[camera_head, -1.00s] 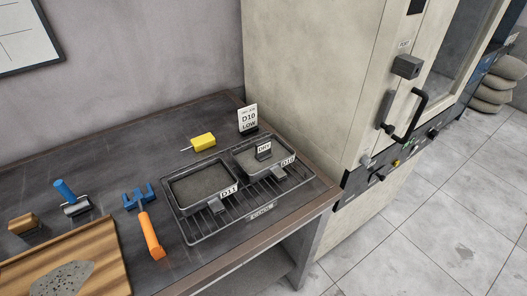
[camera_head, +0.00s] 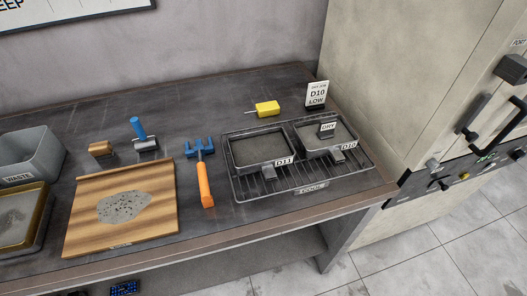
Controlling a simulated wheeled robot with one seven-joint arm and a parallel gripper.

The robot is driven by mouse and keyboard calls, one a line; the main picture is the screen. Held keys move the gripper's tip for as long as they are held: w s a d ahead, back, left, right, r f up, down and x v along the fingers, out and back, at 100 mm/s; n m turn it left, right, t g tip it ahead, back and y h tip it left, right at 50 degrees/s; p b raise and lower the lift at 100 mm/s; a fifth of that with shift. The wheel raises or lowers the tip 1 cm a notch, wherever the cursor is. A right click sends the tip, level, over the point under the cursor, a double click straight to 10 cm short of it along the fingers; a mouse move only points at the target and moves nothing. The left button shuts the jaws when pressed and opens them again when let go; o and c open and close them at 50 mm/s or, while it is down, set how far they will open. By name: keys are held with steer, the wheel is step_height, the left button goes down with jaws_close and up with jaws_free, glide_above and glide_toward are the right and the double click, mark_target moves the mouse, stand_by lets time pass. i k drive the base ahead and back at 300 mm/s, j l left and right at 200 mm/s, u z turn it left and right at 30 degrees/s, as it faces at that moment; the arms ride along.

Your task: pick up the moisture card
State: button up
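A small card marked "DRY" (camera_head: 328,127), white on a dark holder, stands upright in the right pan, labelled D10 (camera_head: 352,150). Its wording fits the moisture card. A taller white sign reading "D10 LOW" (camera_head: 317,94) stands behind that pan, near the table's back right. The left pan, labelled D11 (camera_head: 262,165), holds grey material and no card. Both pans sit on a dark wire rack (camera_head: 310,178). My gripper is not in view.
A yellow tool with a thin probe (camera_head: 267,108) lies behind the rack. Left of it are an orange-handled tool (camera_head: 205,186), a blue-handled roller (camera_head: 140,130), a wooden board (camera_head: 150,222) and a waste bin (camera_head: 30,155). A tall cabinet (camera_head: 415,90) stands right of the table.

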mark_target(326, 130)
steer(key=u, duration=0.3)
steer(key=i+l+u, duration=0.15)
steer(key=u, duration=0.3)
steer(key=i+l+u, duration=0.15)
steer(key=u, duration=0.25)
steer(key=i+l+u, duration=0.1)
steer(key=l+u, duration=0.2)
steer(key=u, duration=0.15)
steer(key=i+l, duration=0.15)
steer(key=l, duration=0.2)
steer(key=i+l+u, duration=0.15)
steer(key=l, duration=0.25)
steer(key=i+l, duration=0.15)
steer(key=l, duration=0.25)
steer(key=k+l+u, duration=0.1)
steer(key=k+l, duration=0.05)
